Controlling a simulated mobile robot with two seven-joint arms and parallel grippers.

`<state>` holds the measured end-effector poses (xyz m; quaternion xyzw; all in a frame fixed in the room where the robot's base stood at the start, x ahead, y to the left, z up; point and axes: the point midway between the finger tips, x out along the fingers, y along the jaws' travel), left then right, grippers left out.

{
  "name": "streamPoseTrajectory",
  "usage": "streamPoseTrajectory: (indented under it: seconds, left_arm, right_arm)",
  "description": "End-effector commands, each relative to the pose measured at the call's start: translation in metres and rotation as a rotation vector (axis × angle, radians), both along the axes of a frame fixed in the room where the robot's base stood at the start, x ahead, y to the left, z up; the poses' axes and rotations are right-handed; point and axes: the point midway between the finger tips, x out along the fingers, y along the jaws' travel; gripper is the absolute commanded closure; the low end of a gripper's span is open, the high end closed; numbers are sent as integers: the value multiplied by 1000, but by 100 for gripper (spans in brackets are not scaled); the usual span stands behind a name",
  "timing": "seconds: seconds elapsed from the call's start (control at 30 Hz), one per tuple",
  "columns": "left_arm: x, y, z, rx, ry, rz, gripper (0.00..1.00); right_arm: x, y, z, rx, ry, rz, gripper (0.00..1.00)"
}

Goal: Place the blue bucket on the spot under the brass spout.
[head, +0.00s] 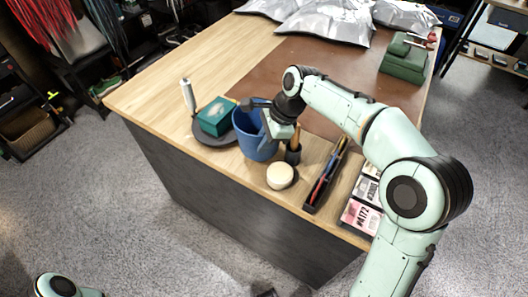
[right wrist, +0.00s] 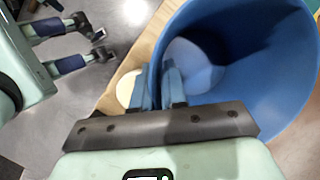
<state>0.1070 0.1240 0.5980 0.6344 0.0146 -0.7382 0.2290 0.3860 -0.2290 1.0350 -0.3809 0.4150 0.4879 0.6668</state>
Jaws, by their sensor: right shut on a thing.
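The blue bucket (head: 254,140) stands upright at the front edge of the wooden table in the head view. Its open mouth and wall fill the right of the right wrist view (right wrist: 285,75). My right gripper (head: 266,106) is shut on the bucket's rim, with one finger inside and one outside the wall; the fingers also show in the right wrist view (right wrist: 162,85). My left gripper (right wrist: 92,38) shows at the upper left of the right wrist view, apart from the bucket, its two fingers spread and empty. I see no brass spout in either view.
A dark round tray (head: 205,137) holding a teal box (head: 216,116) stands close left of the bucket. A cream round item (head: 280,176), a brush holder (head: 293,153) and a black tool tray (head: 326,176) stand to its right. Silver bags (head: 325,20) lie at the back.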

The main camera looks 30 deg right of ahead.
Motion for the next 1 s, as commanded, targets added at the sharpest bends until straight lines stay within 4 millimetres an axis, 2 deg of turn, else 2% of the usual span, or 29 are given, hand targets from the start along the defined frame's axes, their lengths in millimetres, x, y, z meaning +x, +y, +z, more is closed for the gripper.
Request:
streamPoseTrajectory:
  seconds: [0.27, 0.63, 0.67, 0.7, 0.73, 1.0]
  left_arm:
    - [-4, 0, -9, 0, 4, 0, 100]
    - [-4, 0, -9, 1, 5, -1, 100]
    - [-4, 0, -9, 0, 4, 0, 100]
    - [-4, 0, -9, 0, 4, 0, 100]
    - [-4, 0, -9, 0, 4, 0, 100]
    - [-4, 0, -9, 0, 5, 1, 100]
  right_arm:
    - [-1, 0, -39, 0, 5, 0, 100]
    - [0, 0, -43, 0, 1, 0, 100]
    - [0, 0, -43, 0, 2, 1, 78]
    - [0, 0, -42, 0, 2, 1, 65]
    - [0, 0, -42, 0, 2, 1, 62]
    - [0, 0, -42, 0, 2, 1, 62]
